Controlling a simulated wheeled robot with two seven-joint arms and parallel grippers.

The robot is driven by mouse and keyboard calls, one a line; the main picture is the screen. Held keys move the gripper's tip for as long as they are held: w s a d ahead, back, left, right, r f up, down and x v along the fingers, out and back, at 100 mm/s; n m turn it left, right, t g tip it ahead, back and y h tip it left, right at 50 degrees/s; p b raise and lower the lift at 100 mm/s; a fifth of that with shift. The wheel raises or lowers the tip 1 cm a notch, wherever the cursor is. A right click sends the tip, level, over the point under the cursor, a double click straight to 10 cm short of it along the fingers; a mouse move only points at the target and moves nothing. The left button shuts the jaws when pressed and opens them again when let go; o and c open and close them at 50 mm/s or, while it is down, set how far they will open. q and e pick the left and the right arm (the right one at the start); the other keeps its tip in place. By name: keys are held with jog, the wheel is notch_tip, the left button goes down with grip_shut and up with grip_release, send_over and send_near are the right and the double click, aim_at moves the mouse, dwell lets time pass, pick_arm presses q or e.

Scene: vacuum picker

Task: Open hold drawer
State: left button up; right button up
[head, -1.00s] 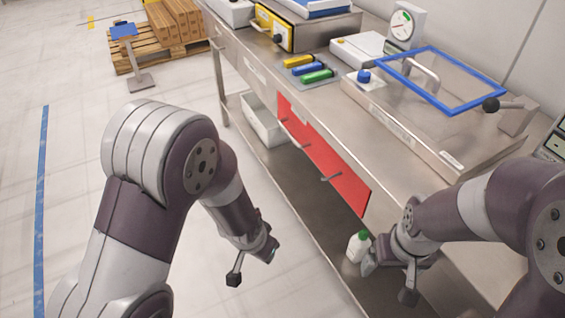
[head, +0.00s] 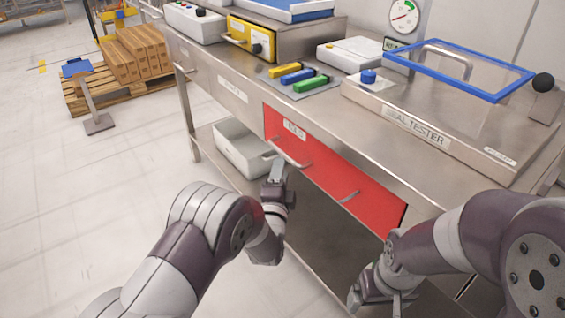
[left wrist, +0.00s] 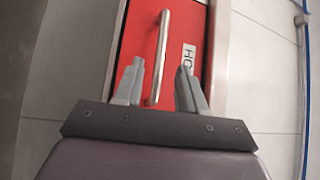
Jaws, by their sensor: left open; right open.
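The red hold drawer (head: 330,168) is shut in the front of the steel bench. My left gripper (head: 278,172) is close in front of the left handle. In the left wrist view the open fingers (left wrist: 158,88) are on either side of the bar handle (left wrist: 160,60), with the label "HO" partly covered by a finger. I cannot tell whether they touch it. My right gripper (head: 375,298) is low near the drawer's right end, open and apart from the handles.
The seal tester (head: 415,125) with a blue-framed lid (head: 455,75) stands on the bench. Yellow, blue and green pieces (head: 298,75) lie left of it. A white bin (head: 240,148) sits on the lower shelf.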

pick_arm(q)
jog(key=w, duration=0.5)
jog(key=shift+d+r+b, duration=0.35)
jog(key=shift+d+b, duration=0.05)
grip_shut()
jog(key=shift+a, duration=0.1)
